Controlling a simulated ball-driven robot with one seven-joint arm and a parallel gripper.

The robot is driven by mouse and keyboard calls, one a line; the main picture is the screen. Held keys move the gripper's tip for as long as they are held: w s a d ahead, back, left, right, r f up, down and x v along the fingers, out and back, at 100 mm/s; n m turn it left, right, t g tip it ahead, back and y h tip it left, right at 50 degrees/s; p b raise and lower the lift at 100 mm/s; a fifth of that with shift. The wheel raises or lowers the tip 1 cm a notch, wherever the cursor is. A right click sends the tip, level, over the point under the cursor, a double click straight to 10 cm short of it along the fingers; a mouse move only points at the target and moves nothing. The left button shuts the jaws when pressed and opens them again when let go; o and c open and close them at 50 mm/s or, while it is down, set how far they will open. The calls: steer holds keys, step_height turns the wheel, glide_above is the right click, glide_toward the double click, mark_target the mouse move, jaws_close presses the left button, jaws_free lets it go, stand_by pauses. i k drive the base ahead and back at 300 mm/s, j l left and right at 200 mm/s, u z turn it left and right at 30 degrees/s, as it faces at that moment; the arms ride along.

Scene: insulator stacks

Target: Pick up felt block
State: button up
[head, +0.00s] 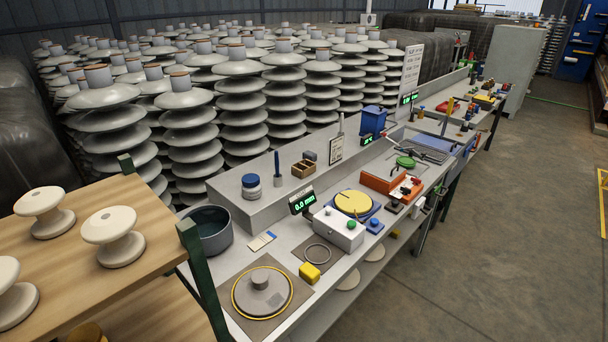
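I cannot tell for sure which thing is the felt block. A small dark grey block (310,156) sits on the raised back shelf of the bench, behind a small wooden box (303,169).
The bench (232,263) also holds a dark bowl (209,230), a grey disc (262,292) on a mat, a white box (339,229) and a display (302,202). A wooden rack (165,215) stands at left. Open floor (490,240) lies at right.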

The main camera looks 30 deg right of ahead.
mark_target(310, 155)
steer(key=i+l, duration=0.15)
steer(key=l, duration=0.2)
steer(key=i+l+u, duration=0.1)
steer(key=l, duration=0.2)
steer(key=i+l, duration=0.2)
steer(key=l, duration=0.15)
steer(key=i+l+u, duration=0.1)
steer(key=l, duration=0.2)
steer(key=i+l, duration=0.15)
steer(key=l, duration=0.2)
steer(key=i+u, duration=0.05)
